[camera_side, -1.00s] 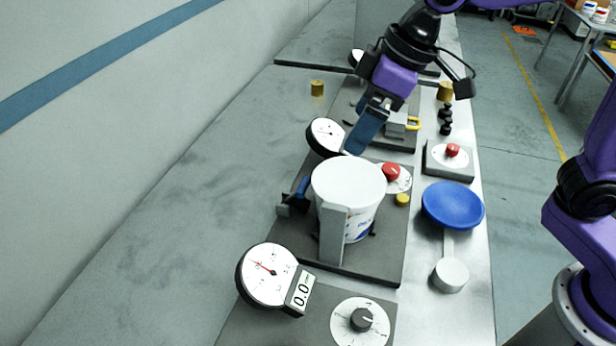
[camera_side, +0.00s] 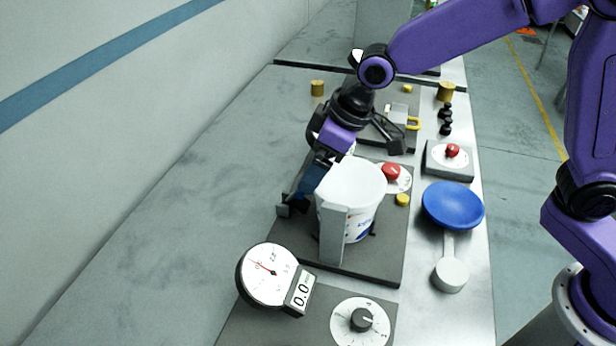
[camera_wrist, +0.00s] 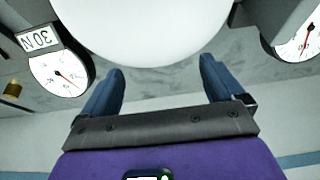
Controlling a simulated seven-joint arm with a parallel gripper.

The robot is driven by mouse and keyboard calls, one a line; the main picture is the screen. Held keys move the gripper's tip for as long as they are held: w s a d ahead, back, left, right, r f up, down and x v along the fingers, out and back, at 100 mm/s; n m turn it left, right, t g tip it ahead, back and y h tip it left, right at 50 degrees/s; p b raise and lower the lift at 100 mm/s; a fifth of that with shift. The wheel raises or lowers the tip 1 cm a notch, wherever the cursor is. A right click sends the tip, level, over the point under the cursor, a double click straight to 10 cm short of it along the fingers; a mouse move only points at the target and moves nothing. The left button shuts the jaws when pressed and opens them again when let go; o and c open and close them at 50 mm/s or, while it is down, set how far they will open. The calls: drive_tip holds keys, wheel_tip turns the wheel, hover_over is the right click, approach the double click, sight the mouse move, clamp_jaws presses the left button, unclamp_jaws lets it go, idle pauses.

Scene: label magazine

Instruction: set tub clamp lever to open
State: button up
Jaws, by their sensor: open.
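A white tub (camera_side: 352,215) stands on a dark plate (camera_side: 370,262) behind a grey upright post (camera_side: 333,238). The clamp (camera_side: 283,210) is at the tub's left side, a small dark block. Its blue lever is mostly hidden behind my gripper in the side view, so its position cannot be told. My gripper (camera_side: 300,194) is open, low on the left of the tub at the clamp. In the wrist view the blue fingers (camera_wrist: 162,66) are spread apart below the white tub (camera_wrist: 150,25), and no lever shows clearly between them.
A round gauge (camera_side: 267,274) with a 0.0 display stands in front. Another gauge (camera_wrist: 62,74) shows in the wrist view. A red knob (camera_side: 390,171), yellow button (camera_side: 402,200) and blue dish (camera_side: 453,205) are right of the tub. The bench left of the clamp is clear.

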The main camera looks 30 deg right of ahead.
drive_tip(key=shift+x, duration=2.6)
drive_tip(key=c, duration=1.5)
drive_tip(key=shift+a, duration=0.1)
drive_tip(key=shift+w+a+r+g+h, duration=0.5)
drive_tip(key=shift+w+a+g+h, duration=0.35)
drive_tip(key=shift+g+h, duration=0.15)
drive_tip(key=shift+w+a+r, duration=0.15)
drive_tip(key=shift+w+a, duration=0.35)
drive_tip(key=shift+w+a+r, duration=0.15)
drive_tip(key=shift+w+a, duration=0.35)
drive_tip(key=shift+w, duration=0.05)
